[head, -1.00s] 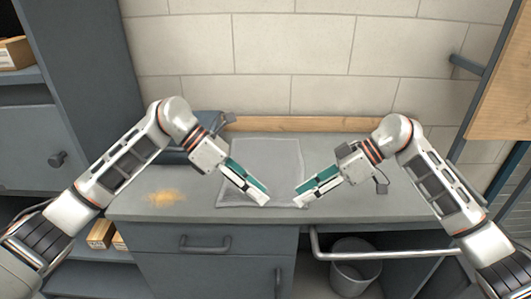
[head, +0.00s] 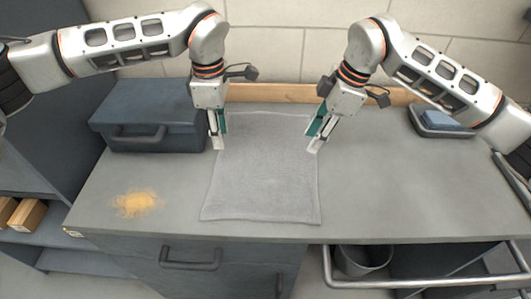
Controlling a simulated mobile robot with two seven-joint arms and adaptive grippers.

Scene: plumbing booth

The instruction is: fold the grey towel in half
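The grey towel (head: 262,180) lies spread flat on the grey counter, roughly square, with its near edge close to the counter's front. My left gripper (head: 217,147) points down at the towel's left edge, toward the far part. My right gripper (head: 315,147) points down at the towel's right edge, at about the same depth. Both have teal pads and pale tips. I cannot tell whether either touches the towel or how far their fingers are apart. The towel's far corners are partly hidden by the grippers.
A dark blue toolbox (head: 150,115) stands at the back left of the counter. A patch of yellowish powder (head: 138,203) lies front left. A tray with a blue item (head: 443,121) is at the back right. A metal rail (head: 430,281) runs below the front edge, near a bin (head: 362,261).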

